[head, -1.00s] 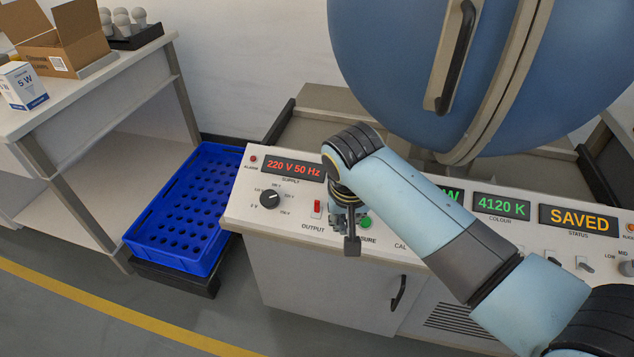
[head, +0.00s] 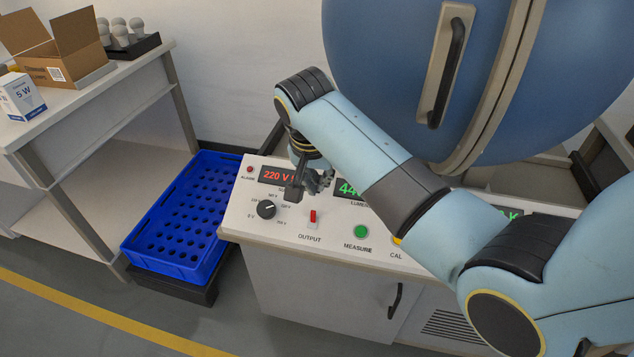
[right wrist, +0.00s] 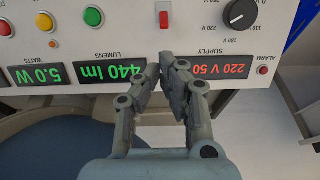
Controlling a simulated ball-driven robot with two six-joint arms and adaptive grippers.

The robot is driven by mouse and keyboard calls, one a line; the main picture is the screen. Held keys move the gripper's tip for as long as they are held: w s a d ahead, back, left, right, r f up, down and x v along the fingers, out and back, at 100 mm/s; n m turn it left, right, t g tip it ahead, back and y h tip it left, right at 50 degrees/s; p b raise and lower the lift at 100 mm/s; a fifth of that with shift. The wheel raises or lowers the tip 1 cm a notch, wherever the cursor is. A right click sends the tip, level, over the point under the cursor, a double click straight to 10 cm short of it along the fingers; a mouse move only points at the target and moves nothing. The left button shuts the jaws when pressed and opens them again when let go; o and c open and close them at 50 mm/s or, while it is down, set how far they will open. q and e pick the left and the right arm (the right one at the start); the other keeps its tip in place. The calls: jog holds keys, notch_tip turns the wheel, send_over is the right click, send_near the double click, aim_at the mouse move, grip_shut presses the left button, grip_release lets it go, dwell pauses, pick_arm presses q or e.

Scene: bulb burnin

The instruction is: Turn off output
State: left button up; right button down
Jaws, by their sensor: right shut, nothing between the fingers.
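The OUTPUT switch, a small red rocker in a pale frame (head: 313,216), is on the sloped front panel (head: 287,230), between the supply knob and the green MEASURE button. My right gripper (head: 309,187) is shut and empty. It hovers on the display side of the switch, apart from it, covering part of the red 220 V display (head: 274,175). In the right wrist view the fingertips (right wrist: 167,66) meet just below the switch. My left gripper is out of view.
The black supply knob (head: 266,209) is left of the switch and the green MEASURE button (head: 361,231) right of it. A large blue sphere (head: 390,70) with a handle stands behind the panel. A blue crate (head: 185,258) sits left.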

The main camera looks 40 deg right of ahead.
aim_at(321, 205)
jog(key=b+x, duration=0.1)
jog(key=x, duration=0.6)
jog(key=shift+w+d+f, duration=0.1)
jog(key=shift+f, duration=0.2)
